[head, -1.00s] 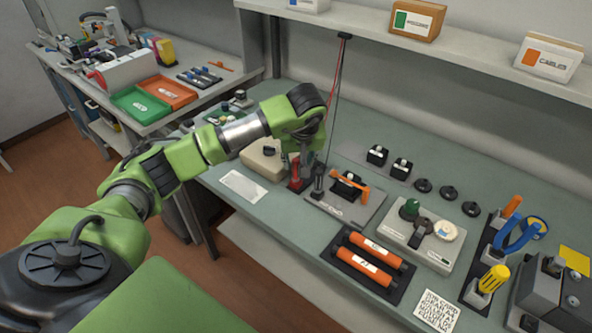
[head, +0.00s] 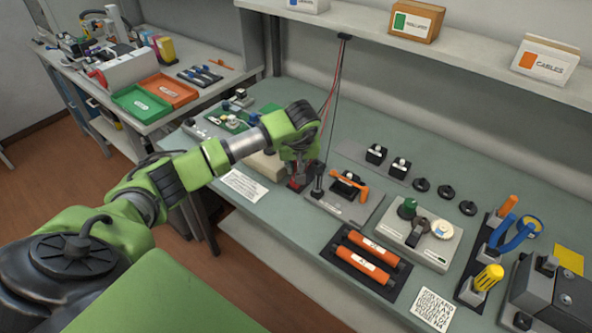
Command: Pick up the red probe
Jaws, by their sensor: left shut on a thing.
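The red probe (head: 294,183) stands at the left end of a grey holder plate (head: 340,208) on the bench. Most of it is hidden by my left gripper (head: 298,178), which points down over it and is shut on it. A red cable runs from the gripper area up to a hook under the shelf. A black probe (head: 317,182) stands upright just to the right of the gripper. My right gripper is not in view.
An orange-handled tool (head: 350,186) sits right of the black probe. Two orange cylinders (head: 368,259) lie in a dark tray in front. A beige object partly shows behind my arm, and a white paper (head: 244,186) lies to the left. The shelf (head: 450,52) overhangs the back.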

